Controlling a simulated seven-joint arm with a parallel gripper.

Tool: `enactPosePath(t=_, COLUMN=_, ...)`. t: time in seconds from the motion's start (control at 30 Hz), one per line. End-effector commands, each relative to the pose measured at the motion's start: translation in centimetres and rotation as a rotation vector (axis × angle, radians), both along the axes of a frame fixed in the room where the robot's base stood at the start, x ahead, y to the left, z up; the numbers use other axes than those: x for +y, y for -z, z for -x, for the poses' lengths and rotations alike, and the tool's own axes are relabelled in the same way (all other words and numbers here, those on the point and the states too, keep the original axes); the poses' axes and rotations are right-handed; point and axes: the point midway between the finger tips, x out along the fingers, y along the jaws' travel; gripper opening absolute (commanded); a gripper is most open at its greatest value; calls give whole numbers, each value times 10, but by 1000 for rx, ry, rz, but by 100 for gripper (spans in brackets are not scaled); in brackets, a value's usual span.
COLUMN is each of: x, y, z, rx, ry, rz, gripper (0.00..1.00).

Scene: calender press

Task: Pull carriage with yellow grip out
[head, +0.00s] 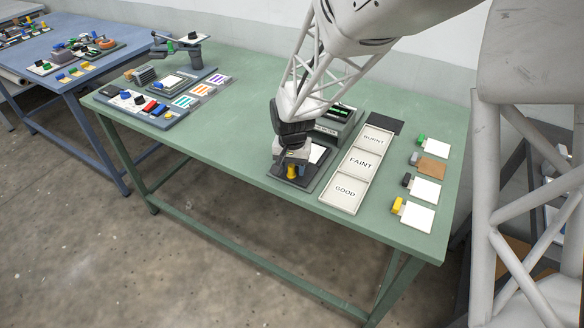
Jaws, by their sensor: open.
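The yellow grip (293,172) shows at the front of a dark carriage (306,183) on the green table. A white sheet (317,153) shows on the carriage's right side. My gripper (292,160) is open and points down right above the yellow grip. From this view I cannot tell whether its fingers touch the grip or stand around it. My arm and gripper hide much of the carriage and part of the press (342,112) behind it, which has a small lit display.
A tray marked BURNT, FAINT and GOOD (344,191) lies close to the right. Several cards with coloured blocks (420,216) line the table's right end. Other tool boards (143,108) stand at the far left. The green table (235,160) is clear left of the carriage.

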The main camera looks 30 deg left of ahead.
Motion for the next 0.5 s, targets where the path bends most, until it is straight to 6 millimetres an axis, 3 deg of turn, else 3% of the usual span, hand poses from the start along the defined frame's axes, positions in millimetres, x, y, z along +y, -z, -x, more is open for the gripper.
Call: enactPosePath(t=0.5, x=1, y=-59, z=0, rx=-3, ry=0, rz=-2, gripper=48)
